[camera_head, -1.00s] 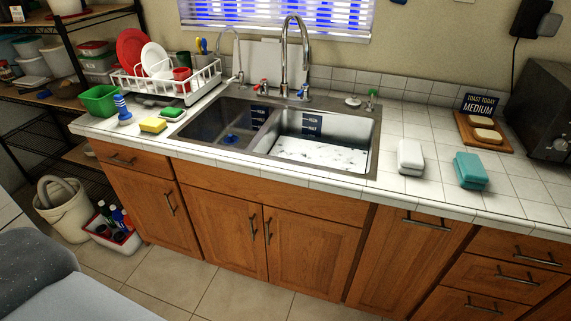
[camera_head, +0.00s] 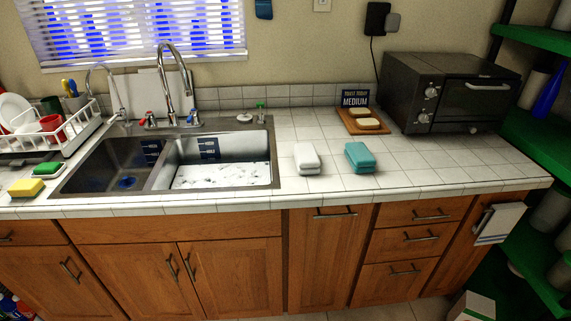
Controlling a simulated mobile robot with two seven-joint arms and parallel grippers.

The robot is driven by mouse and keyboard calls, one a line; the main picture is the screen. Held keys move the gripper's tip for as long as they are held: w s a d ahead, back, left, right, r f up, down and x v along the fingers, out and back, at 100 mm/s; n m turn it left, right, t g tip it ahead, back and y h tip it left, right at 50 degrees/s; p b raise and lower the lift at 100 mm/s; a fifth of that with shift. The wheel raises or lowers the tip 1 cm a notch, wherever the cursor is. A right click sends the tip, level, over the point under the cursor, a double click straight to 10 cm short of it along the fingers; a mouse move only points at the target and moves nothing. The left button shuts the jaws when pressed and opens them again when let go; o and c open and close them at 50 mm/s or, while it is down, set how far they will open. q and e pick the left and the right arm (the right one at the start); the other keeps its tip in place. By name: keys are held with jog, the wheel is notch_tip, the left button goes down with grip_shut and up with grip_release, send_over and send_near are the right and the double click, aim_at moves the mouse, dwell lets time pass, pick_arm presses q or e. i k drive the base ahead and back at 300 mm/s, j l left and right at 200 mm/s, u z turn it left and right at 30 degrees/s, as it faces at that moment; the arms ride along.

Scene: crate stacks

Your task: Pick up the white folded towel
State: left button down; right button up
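The white folded towel (camera_head: 307,159) lies on the tiled counter, right of the sink. It looks like a small, thick bundle with rounded edges. A teal folded towel (camera_head: 360,158) of similar size lies just to its right, with a narrow gap between them. Neither of my grippers shows in the head view, so nothing is seen touching either towel.
The double sink (camera_head: 170,165) lies left of the towels. A toaster oven (camera_head: 450,95) and a wooden board (camera_head: 352,124) with bread stand behind and to the right. A white cloth (camera_head: 499,222) hangs from a cabinet handle. Counter right of the teal towel is clear.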

aim_at(308, 162)
jog(key=i+j+z, duration=0.15)
jog(key=j+z, duration=0.15)
jog(key=i+j+z, duration=0.15)
jog(key=j+z, duration=0.15)
jog(key=i+j+z, duration=0.1)
jog(key=j+z, duration=0.25)
